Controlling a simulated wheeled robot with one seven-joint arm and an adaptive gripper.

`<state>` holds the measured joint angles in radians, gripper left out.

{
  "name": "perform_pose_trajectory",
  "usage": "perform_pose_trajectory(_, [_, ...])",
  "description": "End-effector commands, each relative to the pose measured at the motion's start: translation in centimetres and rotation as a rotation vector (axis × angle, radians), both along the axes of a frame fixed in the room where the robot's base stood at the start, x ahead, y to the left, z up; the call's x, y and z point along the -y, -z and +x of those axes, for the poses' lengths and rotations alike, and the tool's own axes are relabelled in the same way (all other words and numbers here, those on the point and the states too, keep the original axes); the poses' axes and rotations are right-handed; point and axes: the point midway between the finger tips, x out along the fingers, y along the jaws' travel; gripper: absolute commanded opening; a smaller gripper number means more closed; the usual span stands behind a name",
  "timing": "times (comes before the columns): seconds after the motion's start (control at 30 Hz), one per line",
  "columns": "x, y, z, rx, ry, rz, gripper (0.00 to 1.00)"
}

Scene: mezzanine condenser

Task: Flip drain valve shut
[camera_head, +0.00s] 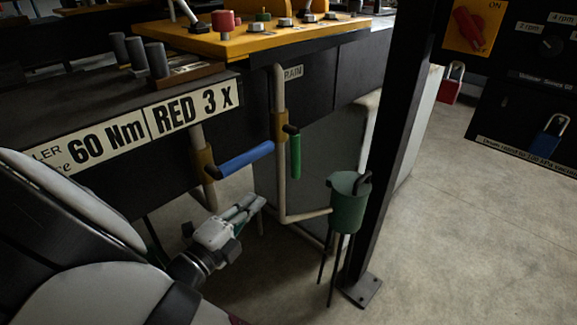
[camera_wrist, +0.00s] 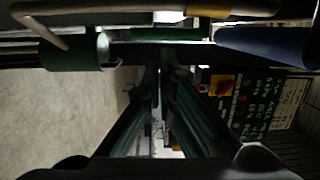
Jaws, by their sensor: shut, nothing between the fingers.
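The drain valve has a green lever (camera_head: 295,155) on the pale pipe (camera_head: 279,95) under a partly hidden label ending in "RAIN" (camera_head: 292,73). Its lever hangs down, roughly along the pipe, from a dark pivot. A second valve with a blue lever (camera_head: 246,160) sits on the pipe to the left; that lever sticks out sideways. The blue lever also shows in the wrist view (camera_wrist: 262,42) at upper right. My gripper (camera_head: 254,203) is shut and empty, below the blue lever and left of the drain pipe in the picture. I see no contact with either lever.
A green funnel pot (camera_head: 347,212) on thin legs stands at the drain pipe's end. A black post (camera_head: 395,150) rises just right of it. A yellow panel (camera_head: 250,38) with knobs overhangs the pipes. The floor (camera_head: 455,230) at right is clear.

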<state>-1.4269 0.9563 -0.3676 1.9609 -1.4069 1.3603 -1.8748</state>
Motion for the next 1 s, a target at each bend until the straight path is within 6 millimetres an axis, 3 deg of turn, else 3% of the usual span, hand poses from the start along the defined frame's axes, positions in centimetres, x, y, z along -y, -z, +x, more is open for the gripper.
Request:
perform_pose_trajectory(0.27, [0.6,0.0,1.1,-0.001,0.003,0.002,0.00])
perform_pose_trajectory(0.8, [5.1,-0.5,9.9,0.000,0.004,0.002,0.00])
perform_pose_trajectory(1.0, [6.1,-0.6,11.9,0.000,0.003,0.002,0.00])
